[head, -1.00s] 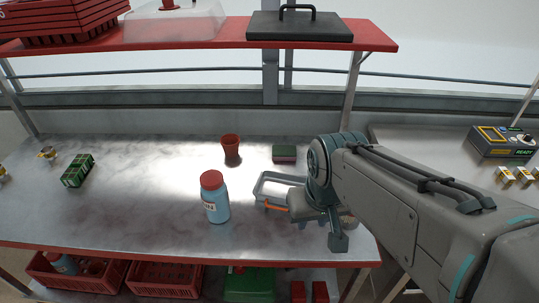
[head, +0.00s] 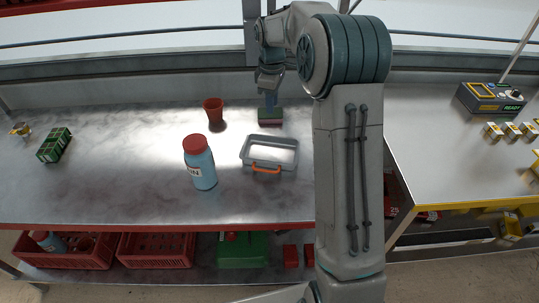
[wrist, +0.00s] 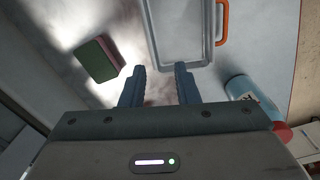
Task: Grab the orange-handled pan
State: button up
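The orange-handled pan is a grey rectangular tray (head: 270,137) on the marble-topped table, with its orange handle (head: 266,170) on the near side in the head view. In the wrist view the pan (wrist: 150,42) lies beyond my fingertips, its handle (wrist: 223,22) at the far right. My gripper (wrist: 158,72) is open, with a clear gap between its two blue fingers and nothing in it. In the head view my gripper (head: 270,98) is behind the pan, over the green and pink sponge, apart from the pan.
The sponge (wrist: 97,60) lies left of my fingers in the wrist view. A blue bottle with a red cap (head: 200,165) and a red cup (head: 214,112) stand left of the pan. A green box (head: 54,145) lies far left. The table's left middle is clear.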

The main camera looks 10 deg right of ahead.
notch_tip(320, 180, down, 2)
jog(key=w+n, duration=0.1)
jog(key=w, duration=0.1)
send_near(278, 152)
jog(key=w, duration=0.1)
jog(key=w+f, duration=0.1)
jog(key=w, duration=0.1)
jog(key=w+a, duration=0.1)
jog(key=w, duration=0.1)
jog(key=shift+w+f, duration=0.1)
jog(key=shift+f, duration=0.3)
jog(key=f, duration=0.5)
jog(key=shift+s+d+f, duration=0.1)
jog(key=shift+s+d, duration=0.15)
jog(key=shift+d, duration=0.05)
grip_shut()
